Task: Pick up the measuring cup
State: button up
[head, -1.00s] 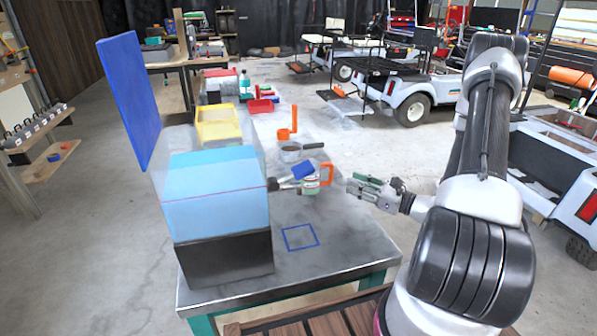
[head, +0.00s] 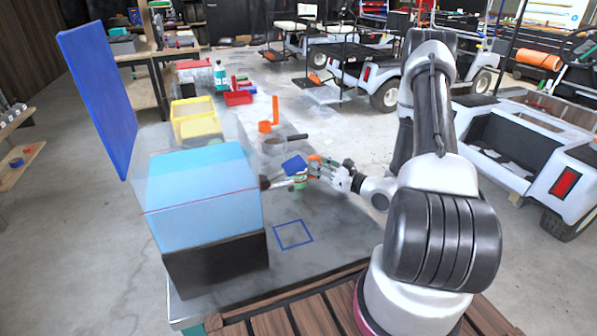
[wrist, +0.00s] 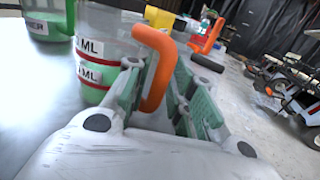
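The measuring cup is clear, with red-edged "ML" labels, green low in it and an orange handle. It fills the upper left of the wrist view (wrist: 101,50). In the head view my gripper mostly hides it; a little green (head: 301,185) shows. My gripper (wrist: 158,78) is open, its green-padded fingers on either side of the orange handle (wrist: 158,62). I cannot tell whether either finger touches the handle. In the head view my gripper (head: 318,170) is at the cup's right side, over the grey table (head: 335,215).
A clear tank of blue liquid (head: 200,190) stands on a black base left of the cup, with a blue panel (head: 100,95) raised. A blue part (head: 294,164) sits close to the cup. An orange item (head: 268,127) and dark-handled pan (head: 280,142) lie behind. A blue square outline (head: 293,234) is clear.

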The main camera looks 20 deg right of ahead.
grip_shut()
